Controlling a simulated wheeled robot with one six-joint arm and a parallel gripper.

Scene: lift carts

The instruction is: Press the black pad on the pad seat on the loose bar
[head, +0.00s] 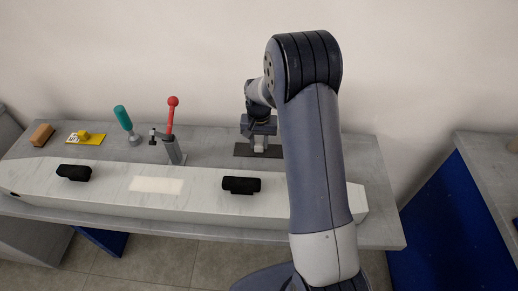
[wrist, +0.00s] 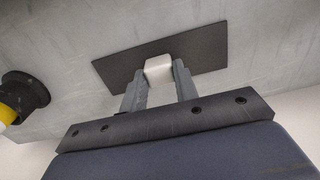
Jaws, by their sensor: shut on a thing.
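The black pad (head: 242,151) is a flat dark plate with a pale block on top, at the back of the bench. In the wrist view the pad (wrist: 207,48) lies beyond my fingertips, over the grey surface. My gripper (head: 259,142) is shut on the pale block (wrist: 158,69), with one finger (wrist: 160,82) on each side. I cannot tell whether the pad touches the bench. The loose bar (head: 110,183) is a long pale beam along the bench front. A lighter rectangle (head: 157,185), apparently the pad seat, lies on its top. My arm hides part of the bar's right end.
Two black blocks (head: 74,172) (head: 241,185) stand on the bar. Behind it are a red-handled clamp (head: 172,130), a teal-handled tool (head: 124,120), a yellow item (head: 85,137) and a brown block (head: 42,134). A black-and-yellow round thing (wrist: 24,97) shows in the wrist view.

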